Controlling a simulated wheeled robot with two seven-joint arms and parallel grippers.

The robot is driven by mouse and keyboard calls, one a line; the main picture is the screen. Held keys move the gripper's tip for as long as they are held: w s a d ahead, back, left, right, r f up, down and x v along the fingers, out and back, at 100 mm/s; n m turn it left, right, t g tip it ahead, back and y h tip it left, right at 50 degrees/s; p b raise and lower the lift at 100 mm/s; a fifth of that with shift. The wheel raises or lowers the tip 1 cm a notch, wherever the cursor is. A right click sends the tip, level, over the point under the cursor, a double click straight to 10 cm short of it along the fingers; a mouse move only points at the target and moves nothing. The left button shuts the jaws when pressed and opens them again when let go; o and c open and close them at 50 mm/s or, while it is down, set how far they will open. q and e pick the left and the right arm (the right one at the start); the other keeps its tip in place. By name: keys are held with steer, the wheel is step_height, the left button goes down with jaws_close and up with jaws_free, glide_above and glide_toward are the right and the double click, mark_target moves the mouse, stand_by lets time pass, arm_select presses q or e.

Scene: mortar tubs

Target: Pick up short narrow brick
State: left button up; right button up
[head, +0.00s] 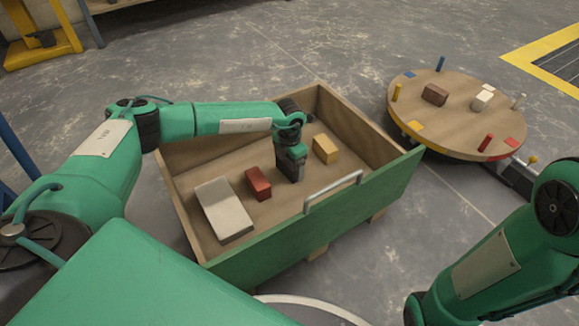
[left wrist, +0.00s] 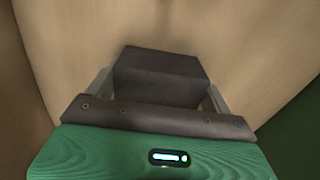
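My left gripper (head: 291,165) is inside the wooden box, pointing down between a red brick and a yellow brick. In the left wrist view a dark grey-brown brick (left wrist: 160,75) sits between its two pale fingers, which lie against the brick's sides. Their tips are hidden. The small narrow red brick (head: 258,183) lies just left of the gripper, and the short yellow brick (head: 325,149) lies to its right. A large pale grey brick (head: 223,208) lies at the left of the box. My right arm shows at lower right, without its gripper.
The box (head: 380,200) has wooden walls and a green front with a metal handle (head: 333,191). A round wooden table (head: 455,125) at right holds a brown brick (head: 435,95), a white brick (head: 482,100), coloured pegs and flat patches. Grey floor separates the two.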

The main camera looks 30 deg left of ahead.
arm_select(q)
steer(key=c, duration=0.3)
steer(key=shift+r, duration=0.15)
